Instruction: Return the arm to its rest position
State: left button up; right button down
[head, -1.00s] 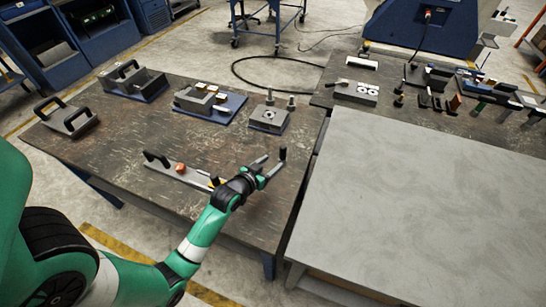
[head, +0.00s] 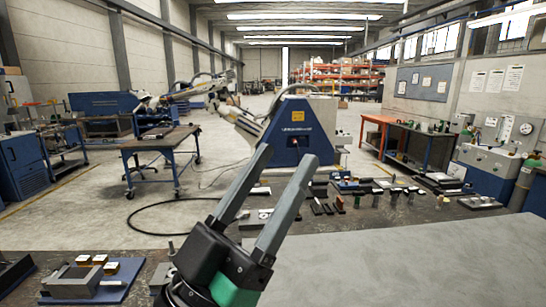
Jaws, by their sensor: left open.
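My left gripper (head: 284,155) is large in the middle of the head view, pointing up and to the right. Its two grey fingers are apart with nothing between them. Behind it stands a blue machine (head: 300,128). A pale jointed arm (head: 238,120) reaches up and left from beside this machine, with dark parts toward its far end (head: 190,90). My gripper is well in front of it and not touching it. The left finger covers part of its lower end. Whether this is the arm the task names, I cannot tell. My right gripper is out of view.
The near table holds a blue tray with metal blocks (head: 93,280) at lower left. A bare grey plate (head: 400,262) fills the lower right. Several tools (head: 375,195) lie behind it. A wheeled table (head: 160,138) stands on the floor further back.

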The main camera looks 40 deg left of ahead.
pick_arm(q)
jog(key=shift+m+t+h, duration=0.3)
jog(key=shift+t+h, duration=0.1)
jog(key=shift+h, duration=0.4)
jog(key=s+d+r, duration=0.2)
jog(key=r, duration=0.1)
jog(key=shift+s, duration=0.4)
jog(key=shift+r, duration=0.1)
notch_tip(320, 180, up, 33)
jog(key=p, duration=3.3)
jog(key=shift+w+r, duration=0.1)
